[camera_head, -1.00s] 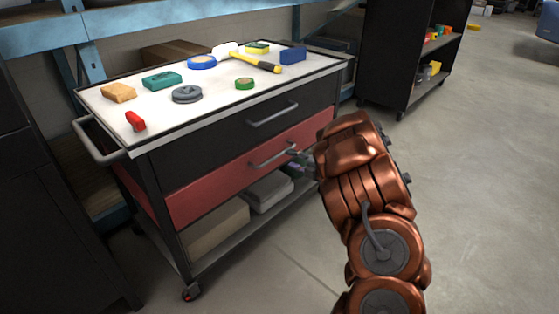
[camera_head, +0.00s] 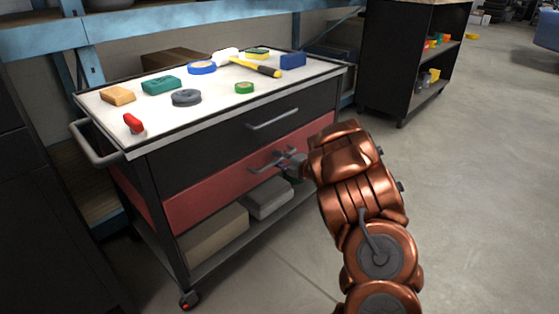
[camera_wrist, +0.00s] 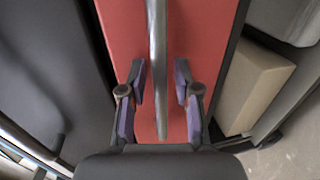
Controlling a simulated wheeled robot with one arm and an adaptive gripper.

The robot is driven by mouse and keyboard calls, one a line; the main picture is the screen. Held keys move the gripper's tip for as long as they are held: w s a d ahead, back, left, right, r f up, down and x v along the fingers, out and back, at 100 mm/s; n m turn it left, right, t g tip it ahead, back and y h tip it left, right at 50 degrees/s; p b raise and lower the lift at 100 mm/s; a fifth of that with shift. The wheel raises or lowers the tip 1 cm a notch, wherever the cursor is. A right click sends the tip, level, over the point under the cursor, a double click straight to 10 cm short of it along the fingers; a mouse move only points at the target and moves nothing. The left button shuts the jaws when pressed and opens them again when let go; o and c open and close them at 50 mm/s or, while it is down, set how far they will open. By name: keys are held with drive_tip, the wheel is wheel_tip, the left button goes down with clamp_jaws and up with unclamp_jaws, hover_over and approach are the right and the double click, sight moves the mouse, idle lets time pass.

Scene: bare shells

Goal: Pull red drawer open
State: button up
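The red drawer (camera_head: 215,193) is the lower drawer of a dark tool cart and looks shut, its front in line with the cart. Its grey bar handle (camera_head: 268,157) runs along the front. In the wrist view the red front (camera_wrist: 193,40) fills the middle and the handle (camera_wrist: 157,60) passes between my fingers. My gripper (camera_wrist: 160,85) is open, one finger on each side of the handle with a gap on both sides. In the head view my gripper (camera_head: 285,160) is at the handle's right part, partly hidden by my copper-coloured arm.
A black drawer (camera_head: 235,135) with its own handle (camera_head: 272,118) is above the red one. The white cart top (camera_head: 215,105) holds several tools and blocks. Boxes (camera_head: 215,232) lie on the shelf below. A dark shelf unit (camera_head: 385,70) stands behind right; floor at right is clear.

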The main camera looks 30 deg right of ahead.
clamp_jaws()
idle(0.4)
